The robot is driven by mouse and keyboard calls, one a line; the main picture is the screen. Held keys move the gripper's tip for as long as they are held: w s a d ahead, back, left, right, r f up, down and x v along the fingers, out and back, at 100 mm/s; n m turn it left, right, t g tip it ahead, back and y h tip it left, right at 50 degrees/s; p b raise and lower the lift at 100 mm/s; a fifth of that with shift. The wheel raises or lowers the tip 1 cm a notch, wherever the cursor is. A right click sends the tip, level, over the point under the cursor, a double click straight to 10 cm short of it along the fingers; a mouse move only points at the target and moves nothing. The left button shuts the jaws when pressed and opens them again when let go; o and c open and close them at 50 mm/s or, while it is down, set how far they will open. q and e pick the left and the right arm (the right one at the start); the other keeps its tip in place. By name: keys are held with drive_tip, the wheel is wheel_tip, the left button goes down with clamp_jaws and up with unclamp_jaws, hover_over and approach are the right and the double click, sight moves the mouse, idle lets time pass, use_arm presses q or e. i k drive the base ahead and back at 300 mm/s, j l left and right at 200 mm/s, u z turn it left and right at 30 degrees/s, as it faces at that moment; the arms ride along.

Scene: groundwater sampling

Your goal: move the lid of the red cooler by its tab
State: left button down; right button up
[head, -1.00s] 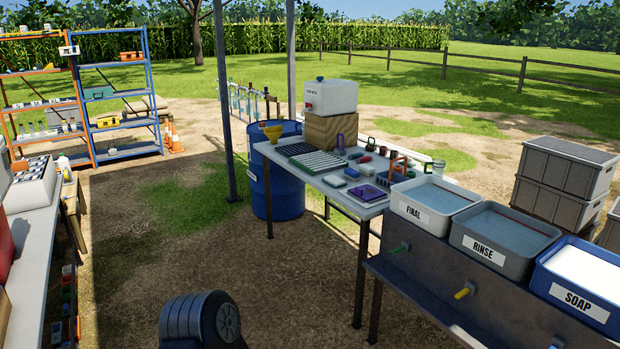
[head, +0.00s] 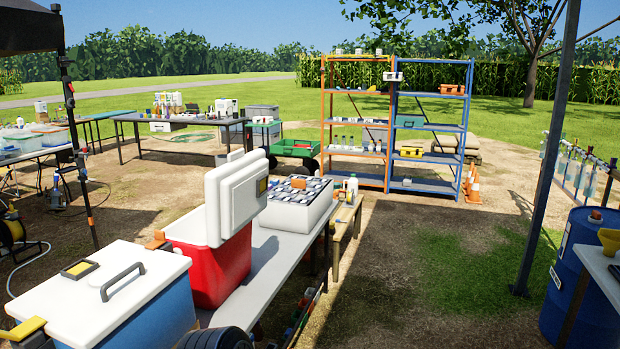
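The red cooler (head: 223,272) stands on the long white table, behind the blue cooler. Its thick white lid (head: 232,199) is raised and stands steeply tilted above the red body, with a dark-framed yellow patch on its right-hand face. A small orange piece (head: 157,241) shows at the cooler's left rim; I cannot tell whether it is the lid's tab. The inside of the cooler is hidden. Neither of my grippers is in view.
A blue cooler (head: 140,310) with a shut white lid (head: 95,285) and dark handle stands in front. A white box of bottles (head: 296,208) stands beyond the red cooler. Bare table (head: 275,262) shows right of it. Open ground lies right of the table; a post (head: 548,150) stands there.

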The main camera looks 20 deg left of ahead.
sight(234, 198)
drive_tip(key=i+l+u, duration=0.25)
drive_tip(key=i, duration=0.4)
drive_tip(key=i+l+u, duration=0.2)
drive_tip(key=i, duration=0.4)
drive_tip(key=i+l+u, duration=0.25)
drive_tip(key=i+l, duration=0.3)
drive_tip(key=i+l+u, duration=0.4)
drive_tip(key=l, duration=0.25)
drive_tip(key=i+l+u, duration=0.2)
drive_tip(key=l, duration=0.2)
